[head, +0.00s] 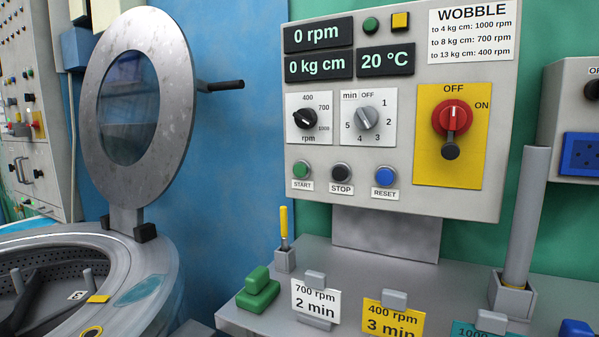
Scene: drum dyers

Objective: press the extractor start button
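The extractor's control panel (400,190) faces me on the right half of the head view. The green start button (301,170) sits at the panel's lower left, above a "START" label. A black stop button (342,172) and a blue reset button (385,177) are in the same row to its right. The displays (317,35) read 0 rpm, 0 kg cm and 20 °C. The red main switch (452,117) is on a yellow plate marked OFF and ON. The extractor's round lid (180,110) stands open above the drum (140,280). My gripper is not in view.
Below the panel, a grey shelf (265,318) carries a green block (258,290), a yellow-handled tool (284,225) in a holder, and cards reading 700 rpm 2 min (315,298) and 400 rpm 3 min (392,315). A grey post (527,210) stands at right. Space before the buttons looks clear.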

